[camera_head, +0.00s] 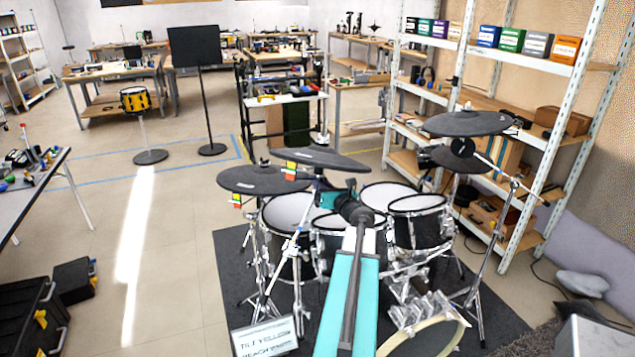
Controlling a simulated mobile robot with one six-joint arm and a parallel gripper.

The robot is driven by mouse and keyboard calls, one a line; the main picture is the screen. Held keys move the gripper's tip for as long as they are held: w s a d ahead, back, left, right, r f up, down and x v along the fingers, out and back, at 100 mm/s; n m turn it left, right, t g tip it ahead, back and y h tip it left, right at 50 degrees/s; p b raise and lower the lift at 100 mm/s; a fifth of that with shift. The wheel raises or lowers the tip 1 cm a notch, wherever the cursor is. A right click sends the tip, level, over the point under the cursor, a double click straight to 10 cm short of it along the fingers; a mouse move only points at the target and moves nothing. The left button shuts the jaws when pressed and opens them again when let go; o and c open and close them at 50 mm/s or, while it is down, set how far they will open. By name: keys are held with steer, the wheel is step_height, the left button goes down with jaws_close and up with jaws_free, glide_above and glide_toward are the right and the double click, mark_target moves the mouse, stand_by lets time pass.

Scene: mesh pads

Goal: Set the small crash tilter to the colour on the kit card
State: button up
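The kit card (264,338) stands at the bottom edge; its upper line seems to read "TILT YELLOW", the lower line is partly unclear. A dark cymbal pad (318,157) in the middle has a small tag (290,172) with red, yellow and green bands near its left rim. The left cymbal pad (250,179) has a similar coloured tag (237,201) below it. I cannot tell for sure which pad is the small crash, nor any tilter's setting. My gripper (334,196) is just below the middle pad, at the end of my teal arm; its fingers are not clear.
Drum pads (418,203) and chrome stands crowd around my arm on a dark mat (232,262). A large cymbal pad (472,123) hangs at the right, before a shelf rack (565,130). A music stand (195,48) stands behind left.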

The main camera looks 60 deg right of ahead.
steer(key=shift+a+b, duration=0.1)
steer(key=shift+b, duration=0.7)
jaws_close()
steer(key=shift+o, duration=1.7)
jaws_free()
steer(key=v, duration=1.1)
steer(key=shift+s+a, duration=0.15)
steer(key=shift+s, duration=0.1)
steer(key=p+v, duration=0.1)
steer(key=p, duration=0.3)
steer(key=shift+s+a+p, duration=0.2)
steer(key=shift+s+p, duration=0.1)
steer(key=shift+s, duration=0.05)
